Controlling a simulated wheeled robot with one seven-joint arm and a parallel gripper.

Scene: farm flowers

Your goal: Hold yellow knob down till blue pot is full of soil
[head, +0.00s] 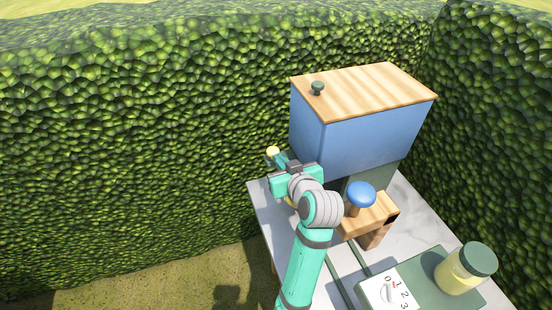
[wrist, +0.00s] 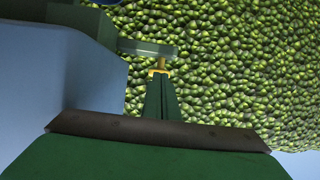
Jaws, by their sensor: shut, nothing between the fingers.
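My gripper (head: 290,198) is beside the box's near left side, just below and right of the knob in the picture. Its fingertips are largely hidden by my arm. In the wrist view my gripper (wrist: 160,76) is shut and empty, its fingers near a dark green bar (wrist: 147,47). I cannot tell whether the small yellow patch at the tips is the knob.
A green unit with a numbered dial (head: 388,290) and a yellow jar (head: 462,272) are at the front right of the grey table (head: 420,222). Hedges (head: 130,120) stand behind and to the right.

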